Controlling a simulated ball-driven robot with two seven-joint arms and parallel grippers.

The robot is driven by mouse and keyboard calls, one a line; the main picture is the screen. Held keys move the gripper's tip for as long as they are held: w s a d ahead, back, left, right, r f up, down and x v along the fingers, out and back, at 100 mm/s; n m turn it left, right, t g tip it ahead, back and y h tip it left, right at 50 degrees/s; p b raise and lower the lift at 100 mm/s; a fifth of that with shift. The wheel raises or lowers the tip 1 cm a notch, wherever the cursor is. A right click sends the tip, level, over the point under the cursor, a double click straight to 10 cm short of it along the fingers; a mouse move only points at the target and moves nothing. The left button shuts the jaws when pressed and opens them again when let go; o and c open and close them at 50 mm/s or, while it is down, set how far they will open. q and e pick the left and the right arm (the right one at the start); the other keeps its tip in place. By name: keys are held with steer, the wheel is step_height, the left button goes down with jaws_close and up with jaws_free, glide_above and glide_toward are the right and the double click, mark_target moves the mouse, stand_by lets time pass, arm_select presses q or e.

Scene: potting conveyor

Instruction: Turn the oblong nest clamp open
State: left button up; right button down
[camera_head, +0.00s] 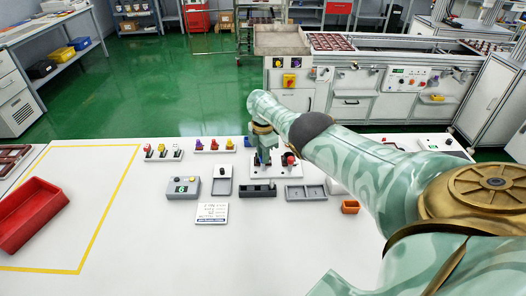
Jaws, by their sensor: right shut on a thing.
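My right gripper (264,165) points down at the left part of a small white fixture plate (291,173) near the middle of the table. It is shut on a small part there, which looks like the oblong nest clamp; the fingers and wrist hide most of it. A red knob (291,159) stands on the right part of the same plate, apart from the fingers. My right arm comes in from the right and covers the table beyond the plate. My left gripper is not in view.
A black block (258,191), a grey two-pocket tray (306,193), a grey box (183,188) and a white label card (212,213) lie close by. A red tray (30,214) is at far left. The front table is clear.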

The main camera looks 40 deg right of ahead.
steer(key=shift+m, duration=0.5)
steer(key=shift+r, duration=0.1)
steer(key=c, duration=1.3)
jaws_free()
steer(key=shift+o, duration=0.2)
step_height(320, 180, up, 16)
steer(key=p, duration=1.2)
